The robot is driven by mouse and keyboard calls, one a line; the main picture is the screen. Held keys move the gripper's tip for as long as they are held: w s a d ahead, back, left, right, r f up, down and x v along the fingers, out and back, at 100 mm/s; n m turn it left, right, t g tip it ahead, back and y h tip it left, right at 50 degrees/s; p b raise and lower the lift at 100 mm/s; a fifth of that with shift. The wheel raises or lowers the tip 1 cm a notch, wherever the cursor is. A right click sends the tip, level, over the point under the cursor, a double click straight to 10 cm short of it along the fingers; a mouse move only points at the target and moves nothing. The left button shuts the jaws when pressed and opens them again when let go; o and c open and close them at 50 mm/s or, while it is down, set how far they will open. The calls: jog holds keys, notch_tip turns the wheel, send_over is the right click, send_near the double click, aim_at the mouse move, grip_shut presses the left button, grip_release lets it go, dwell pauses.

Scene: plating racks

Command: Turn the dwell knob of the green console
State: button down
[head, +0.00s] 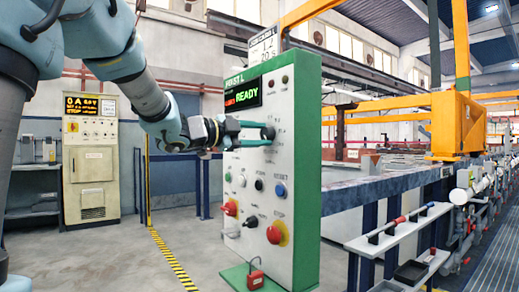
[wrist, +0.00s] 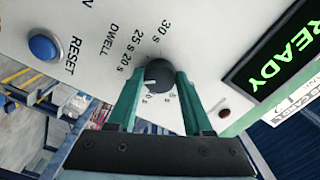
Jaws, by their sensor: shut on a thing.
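The green console (head: 307,150) stands upright, with a white front panel and green sides. Its dwell knob (wrist: 158,76) is round and black with a pale pointer line, beside the printed DWELL label and second marks such as 20 s, 25 s and 30 s. My gripper (wrist: 157,80) is shut on the knob, with one green finger on each side of it. In the head view my gripper (head: 265,134) reaches the upper middle of the panel from the left, and its fingers partly hide the knob.
The console's lit display (head: 243,96) reads READY. Below my gripper are a blue RESET button (head: 280,190), a red STOP button (head: 274,234) and several other switches. A beige cabinet (head: 91,160) stands behind at left. A rail table (head: 380,188) runs behind at right.

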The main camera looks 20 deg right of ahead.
jog(key=shift+m+b, duration=1.45)
jog(key=shift+m, duration=0.15)
jog(key=shift+c, duration=1.6)
grip_release()
jog(key=s+a+b, duration=0.1)
jog(key=s+a, duration=0.1)
jog(key=a, duration=0.8)
jog(key=shift+a, duration=0.3)
